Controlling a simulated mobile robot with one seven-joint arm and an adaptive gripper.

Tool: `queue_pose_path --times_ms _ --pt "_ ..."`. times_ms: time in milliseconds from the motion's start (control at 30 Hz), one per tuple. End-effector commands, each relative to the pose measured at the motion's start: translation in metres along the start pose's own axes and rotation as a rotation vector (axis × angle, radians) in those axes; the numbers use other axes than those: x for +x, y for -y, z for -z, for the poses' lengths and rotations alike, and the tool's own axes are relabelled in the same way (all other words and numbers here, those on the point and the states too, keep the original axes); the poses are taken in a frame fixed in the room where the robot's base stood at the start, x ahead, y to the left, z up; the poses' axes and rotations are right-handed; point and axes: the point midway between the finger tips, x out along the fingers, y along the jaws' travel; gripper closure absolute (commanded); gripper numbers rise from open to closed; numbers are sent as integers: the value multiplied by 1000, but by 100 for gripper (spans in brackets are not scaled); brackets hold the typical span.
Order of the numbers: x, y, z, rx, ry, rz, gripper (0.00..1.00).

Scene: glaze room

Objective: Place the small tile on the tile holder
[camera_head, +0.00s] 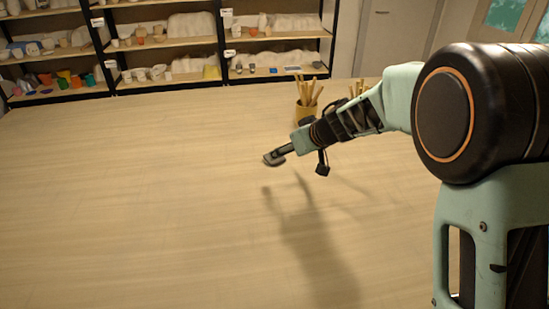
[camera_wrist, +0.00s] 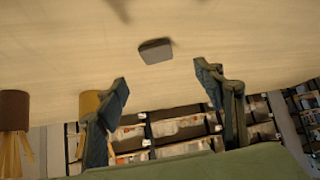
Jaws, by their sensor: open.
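A small flat dark grey piece with rounded corners (camera_wrist: 155,51) lies on the pale wooden table in the wrist view. It is beyond my fingertips and roughly between their lines; I cannot tell whether it is the tile or the tile holder. No second such piece is clear in either view. My gripper (camera_wrist: 161,74) is open, with its two fingers apart and nothing between them. In the head view my gripper (camera_head: 275,156) is low over the middle of the table and casts a shadow. I cannot make out the grey piece apart from the gripper there.
The wrist view shows a brown pot (camera_wrist: 14,108). Shelves of pottery (camera_head: 165,52) stand behind the table (camera_head: 120,200), whose left and front are clear.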

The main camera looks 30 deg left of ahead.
Motion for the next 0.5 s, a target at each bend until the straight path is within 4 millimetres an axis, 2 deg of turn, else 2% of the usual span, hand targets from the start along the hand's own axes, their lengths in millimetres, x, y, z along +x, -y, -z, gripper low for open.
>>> queue_pose_path --times_ms 200,500 --pt "36 0 -3 1 3 2 38" --pt "60 -2 -3 2 1 1 38"
